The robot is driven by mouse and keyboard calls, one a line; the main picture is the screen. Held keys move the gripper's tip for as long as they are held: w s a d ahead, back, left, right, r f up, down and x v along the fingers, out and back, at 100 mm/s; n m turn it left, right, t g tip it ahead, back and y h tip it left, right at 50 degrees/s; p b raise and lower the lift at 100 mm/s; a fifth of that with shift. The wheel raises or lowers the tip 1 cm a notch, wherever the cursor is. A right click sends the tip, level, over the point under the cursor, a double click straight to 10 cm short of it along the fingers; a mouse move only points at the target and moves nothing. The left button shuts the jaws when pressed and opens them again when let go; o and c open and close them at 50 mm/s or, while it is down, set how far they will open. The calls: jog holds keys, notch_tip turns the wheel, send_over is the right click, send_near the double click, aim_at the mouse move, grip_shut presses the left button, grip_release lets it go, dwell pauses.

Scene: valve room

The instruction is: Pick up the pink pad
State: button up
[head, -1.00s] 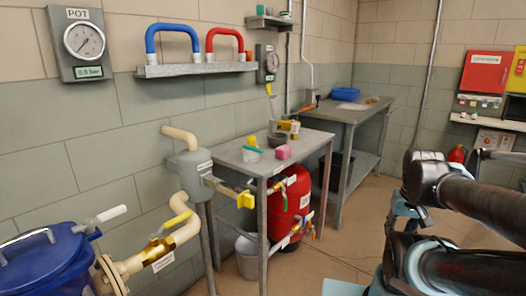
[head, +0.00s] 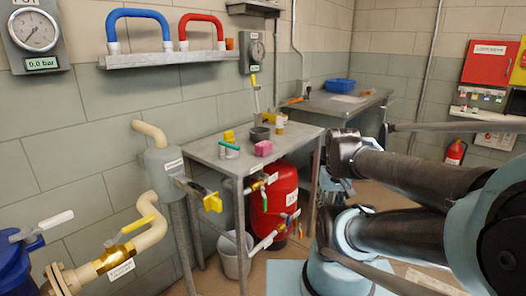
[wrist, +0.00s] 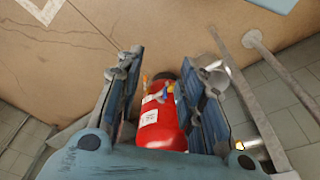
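The pink pad (head: 263,148) is a small pink block lying on the grey metal table (head: 206,149) in the head view. It sits near the table's front edge, right of a white-and-green item. I cannot make it out in the wrist view. My gripper (wrist: 171,64) is open in the wrist view, with its two fingers well apart and nothing between them. Beyond the fingers are the floor and a red tank (wrist: 160,125). In the head view my arm is right of the table, apart from the pad; the fingers are not clear there.
A dark grey bowl (head: 260,133), a green-and-white item (head: 229,151) and a yellow piece (head: 229,136) stand near the pad. Yellow-handled pipework (head: 211,202) juts out at the table's front left. A white bucket (head: 236,256) stands below. A second bench (head: 330,104) is behind.

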jog(key=o, duration=0.9)
jog(key=shift+s+a+r, duration=0.15)
jog(key=shift+r, duration=0.75)
jog(key=shift+c, duration=0.2)
jog(key=shift+o, duration=0.6)
jog(key=w+a+r+n, duration=0.2)
jog(key=w+a+r, duration=0.1)
jog(key=w+r, duration=0.3)
jog(key=w+a+r+n+g, duration=0.1)
jog(key=w+a+r+n, duration=0.1)
jog(key=w+r, duration=0.5)
jog(key=shift+w+a+r+n, duration=0.15)
jog(key=shift+a+r+n, duration=0.15)
jog(key=shift+a+r, duration=0.4)
notch_tip(320, 180, up, 9)
jog(key=n+g, duration=0.1)
jog(key=n, duration=0.5)
send_over(264, 143)
notch_tip(264, 143, down, 17)
jog(key=shift+a+r, duration=0.1)
jog(key=shift+r, duration=0.05)
